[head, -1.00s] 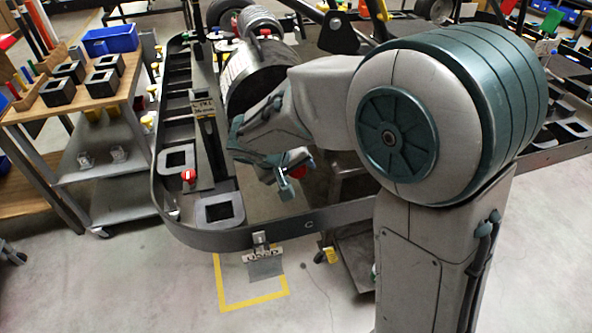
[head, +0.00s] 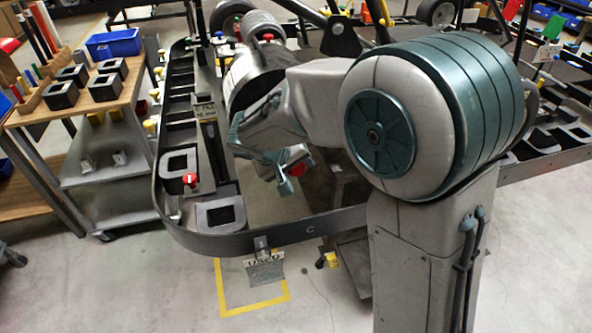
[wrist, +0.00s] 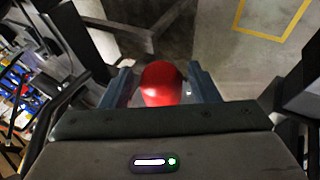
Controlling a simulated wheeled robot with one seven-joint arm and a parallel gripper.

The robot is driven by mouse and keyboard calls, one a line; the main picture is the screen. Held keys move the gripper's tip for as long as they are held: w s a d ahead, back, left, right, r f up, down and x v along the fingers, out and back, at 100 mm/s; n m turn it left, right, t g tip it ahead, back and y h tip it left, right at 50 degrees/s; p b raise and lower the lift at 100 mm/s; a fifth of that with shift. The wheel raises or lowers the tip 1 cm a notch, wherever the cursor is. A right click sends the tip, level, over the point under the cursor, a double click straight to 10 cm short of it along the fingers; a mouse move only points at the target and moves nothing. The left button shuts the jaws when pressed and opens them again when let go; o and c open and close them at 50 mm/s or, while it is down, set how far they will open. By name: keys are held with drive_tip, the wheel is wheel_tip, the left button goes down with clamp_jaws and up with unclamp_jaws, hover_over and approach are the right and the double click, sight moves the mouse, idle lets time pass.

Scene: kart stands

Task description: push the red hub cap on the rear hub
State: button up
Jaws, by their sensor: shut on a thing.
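The red hub cap (wrist: 162,83) is between the two fingers of my gripper (wrist: 162,90) in the wrist view, with its rounded red face showing. In the head view my gripper (head: 292,176) hangs inside the front left part of the dark frame, and a bit of the red cap (head: 299,170) shows beside the fingers. My gripper is shut on the cap and holds it above the floor. I cannot make out the rear hub for certain in either view.
A dark frame rail (head: 310,226) curves round below my gripper. A wooden-topped cart (head: 65,115) stands at left.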

drive_tip(key=shift+w+a, duration=0.2)
drive_tip(key=shift+w, duration=0.5)
drive_tip(key=o, duration=1.1)
drive_tip(key=shift+o, duration=0.2)
drive_tip(key=v, duration=1.4)
drive_tip(key=shift+w, duration=0.1)
drive_tip(key=s+d+f+m+g+y+p, duration=0.1)
drive_tip(key=s+d+m+y+p, duration=0.1)
drive_tip(key=s+d, duration=0.6)
drive_tip(key=s+d+f+m+g+y+p, duration=0.1)
drive_tip(key=s+d+m+y+p, duration=0.1)
drive_tip(key=s+d, duration=0.5)
drive_tip(key=d, duration=0.5)
drive_tip(key=shift+s+d+f+g+y, duration=0.3)
drive_tip(key=shift+s+d+g, duration=0.1)
